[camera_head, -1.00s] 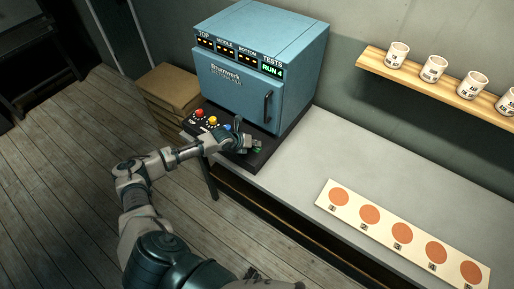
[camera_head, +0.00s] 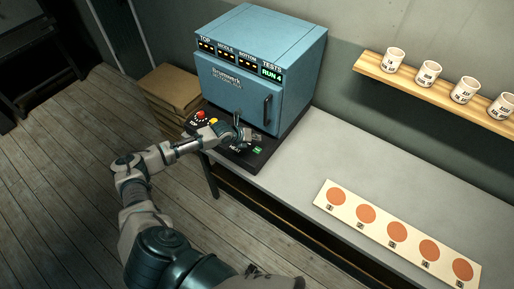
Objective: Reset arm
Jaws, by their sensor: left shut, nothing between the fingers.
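My left arm reaches in from the lower left to the kiln's control panel (camera_head: 250,158). My left gripper (camera_head: 250,134) is shut and empty, above the panel in front of the blue kiln (camera_head: 240,88). The panel has a red button (camera_head: 199,115), a yellow button (camera_head: 213,121) and a green button (camera_head: 258,150). The kiln door is shut, and its display reads RUN 4. The blue button is hidden behind my gripper. My right gripper is not in view.
A grey table (camera_head: 300,165) runs to the right, its middle clear. A pale board (camera_head: 347,212) with several numbered orange discs lies near its front edge. A wooden shelf (camera_head: 420,90) holds several white labelled cups. Cardboard boxes (camera_head: 170,90) stand left of the kiln.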

